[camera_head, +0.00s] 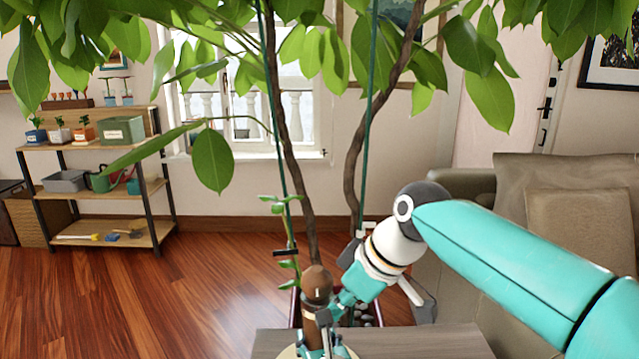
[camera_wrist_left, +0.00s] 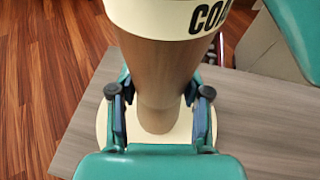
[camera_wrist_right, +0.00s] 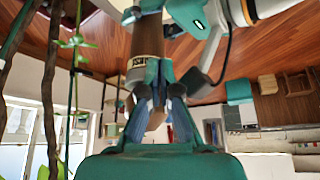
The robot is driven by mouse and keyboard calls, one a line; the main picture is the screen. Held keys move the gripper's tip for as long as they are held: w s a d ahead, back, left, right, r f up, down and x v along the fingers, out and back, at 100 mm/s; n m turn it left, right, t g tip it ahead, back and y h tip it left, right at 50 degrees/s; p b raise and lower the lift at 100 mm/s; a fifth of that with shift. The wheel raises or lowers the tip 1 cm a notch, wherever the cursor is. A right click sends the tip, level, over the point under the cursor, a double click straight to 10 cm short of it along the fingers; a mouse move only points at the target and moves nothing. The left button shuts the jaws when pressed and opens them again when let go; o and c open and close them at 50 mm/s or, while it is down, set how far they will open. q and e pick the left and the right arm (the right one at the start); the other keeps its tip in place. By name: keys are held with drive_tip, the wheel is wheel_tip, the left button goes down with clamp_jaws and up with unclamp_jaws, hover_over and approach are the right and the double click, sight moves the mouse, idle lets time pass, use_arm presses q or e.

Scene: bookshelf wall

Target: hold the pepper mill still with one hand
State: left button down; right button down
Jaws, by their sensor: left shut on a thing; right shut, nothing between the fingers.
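The pepper mill (camera_head: 316,282) is brown with a cream lettered band and stands upright at the bottom middle of the head view. In the left wrist view the mill (camera_wrist_left: 160,58) stands over a round cream disc (camera_wrist_left: 103,122). My left gripper (camera_head: 325,346) is shut on its narrow lower body, one finger each side (camera_wrist_left: 160,98). My right gripper (camera_head: 323,315) is shut beside the mill's upper part. In the right wrist view its fingers (camera_wrist_right: 156,95) overlap the mill (camera_wrist_right: 148,32); I cannot tell whether they touch it.
The grey wooden table (camera_head: 420,343) is mostly bare to the right. A potted tree with thin trunks (camera_head: 290,150) stands close behind the mill. A sofa (camera_head: 570,220) is at the right, a plant shelf (camera_head: 90,195) at the far left. Open wood floor lies between.

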drive_tip(key=shift+w+a, duration=0.1)
drive_tip(key=shift+w, duration=0.1)
idle(0.5)
drive_tip(key=shift+w+d, duration=0.6)
drive_tip(key=shift+w, duration=0.25)
drive_tip(key=shift+w+d, duration=0.2)
drive_tip(key=shift+w, duration=0.45)
idle(0.3)
wheel_tip(320, 180, up, 6)
drive_tip(key=shift+s+d, duration=0.15)
drive_tip(key=shift+d, duration=0.25)
idle(0.6)
